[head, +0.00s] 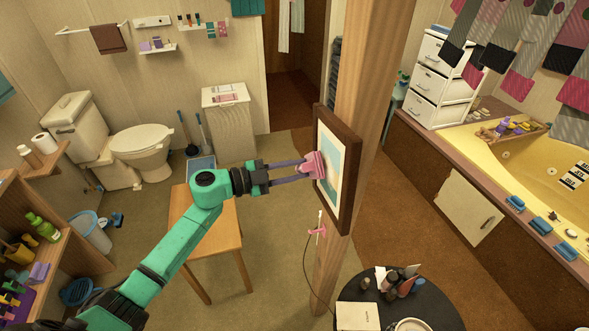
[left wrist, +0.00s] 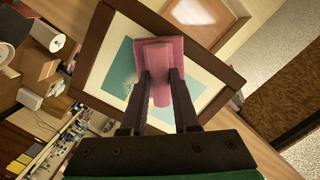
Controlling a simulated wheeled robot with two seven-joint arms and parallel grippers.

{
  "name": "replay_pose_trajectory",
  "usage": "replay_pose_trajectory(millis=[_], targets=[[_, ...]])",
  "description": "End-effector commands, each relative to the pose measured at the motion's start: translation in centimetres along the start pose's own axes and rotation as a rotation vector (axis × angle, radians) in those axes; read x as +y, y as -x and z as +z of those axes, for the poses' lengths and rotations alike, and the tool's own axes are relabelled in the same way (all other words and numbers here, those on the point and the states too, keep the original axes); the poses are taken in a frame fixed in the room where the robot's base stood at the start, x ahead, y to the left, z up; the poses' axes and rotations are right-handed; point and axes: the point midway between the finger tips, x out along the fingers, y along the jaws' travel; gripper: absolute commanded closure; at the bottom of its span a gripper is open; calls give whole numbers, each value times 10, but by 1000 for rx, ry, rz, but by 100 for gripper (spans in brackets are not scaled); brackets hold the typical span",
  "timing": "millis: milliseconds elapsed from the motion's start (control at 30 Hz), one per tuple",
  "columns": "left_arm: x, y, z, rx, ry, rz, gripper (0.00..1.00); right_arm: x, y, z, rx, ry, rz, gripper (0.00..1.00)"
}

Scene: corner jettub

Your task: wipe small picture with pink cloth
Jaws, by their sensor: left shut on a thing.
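The small picture (head: 334,146) has a dark brown frame and a pale mat around a teal image. It hangs on a wooden post at the middle of the head view, and it also fills the middle of the left wrist view (left wrist: 207,87). My left gripper (head: 306,167) is shut on the pink cloth (head: 316,164), a folded block. In the left wrist view the cloth (left wrist: 158,57) sits between the fingertips, in front of the picture's face and touching or very close to it. The cloth hides part of the image. My right gripper is not in view.
The wooden post (head: 365,75) stands right behind the picture. A small wooden table (head: 222,245) is under my left arm. A round dark table (head: 440,305) with bottles and a book is at the bottom right. The yellow tub (head: 480,140) is at the right.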

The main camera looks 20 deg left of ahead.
Motion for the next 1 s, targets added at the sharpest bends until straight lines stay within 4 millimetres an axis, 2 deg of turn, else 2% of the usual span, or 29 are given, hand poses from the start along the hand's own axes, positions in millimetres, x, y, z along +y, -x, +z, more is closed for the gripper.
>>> replay_pose_trajectory(millis=[567,833,1000], targets=[[0,-10,-2,0,-1,0,100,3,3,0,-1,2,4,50],[14,-6,-26,1,3,2,100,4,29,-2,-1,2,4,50],[23,-4,-33,0,1,1,100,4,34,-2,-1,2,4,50]])
